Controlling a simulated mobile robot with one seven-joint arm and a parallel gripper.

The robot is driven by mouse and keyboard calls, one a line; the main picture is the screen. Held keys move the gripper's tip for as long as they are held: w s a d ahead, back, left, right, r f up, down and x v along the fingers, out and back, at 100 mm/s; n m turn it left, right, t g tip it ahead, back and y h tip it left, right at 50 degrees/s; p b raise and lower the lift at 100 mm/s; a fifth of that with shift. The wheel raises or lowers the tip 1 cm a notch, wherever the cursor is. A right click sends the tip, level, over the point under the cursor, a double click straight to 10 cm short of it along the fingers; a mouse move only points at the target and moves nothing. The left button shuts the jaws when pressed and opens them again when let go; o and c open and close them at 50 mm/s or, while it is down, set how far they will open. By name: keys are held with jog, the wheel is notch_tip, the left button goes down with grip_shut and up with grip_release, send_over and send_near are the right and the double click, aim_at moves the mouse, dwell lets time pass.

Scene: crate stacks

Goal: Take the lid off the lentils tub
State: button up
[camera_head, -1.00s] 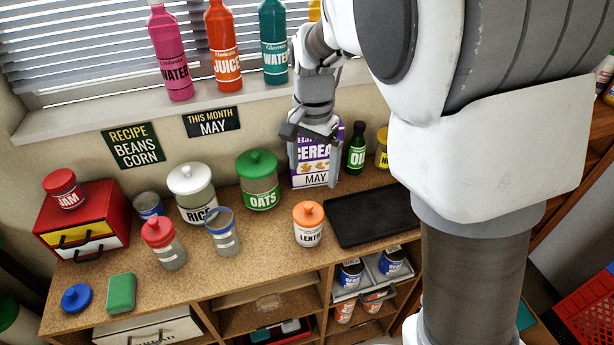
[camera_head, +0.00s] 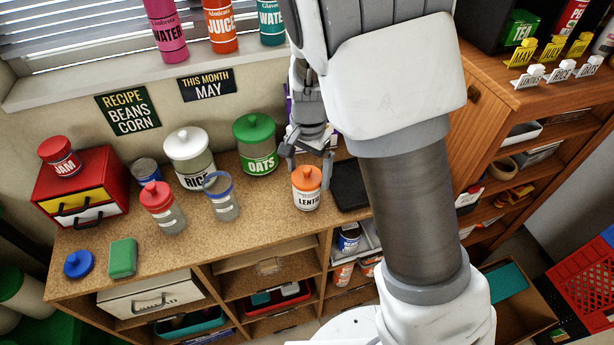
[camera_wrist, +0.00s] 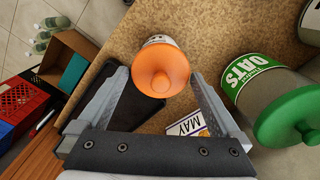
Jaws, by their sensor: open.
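The lentils tub (camera_head: 307,200) stands upright on the counter, a clear tub with a white label. Its orange lid (camera_head: 307,178) with a round knob is on it. In the wrist view the orange lid (camera_wrist: 161,70) lies ahead of and between the fingertips, and the tub's label (camera_wrist: 160,39) shows just behind it. My gripper (camera_head: 308,165) is open and empty, just above and behind the lid in the head view. In the wrist view its two fingers (camera_wrist: 160,78) are spread wide on either side of the lid, with no clear contact.
The green-lidded oats tub (camera_head: 258,160) stands close to the left; it also shows in the wrist view (camera_wrist: 262,85). A black tray (camera_head: 349,186) lies just right of the lentils tub. The white-lidded rice tub (camera_head: 190,170) stands farther left. Counter in front of oats is clear.

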jog(key=c, duration=1)
jog(key=shift+c, duration=0.2)
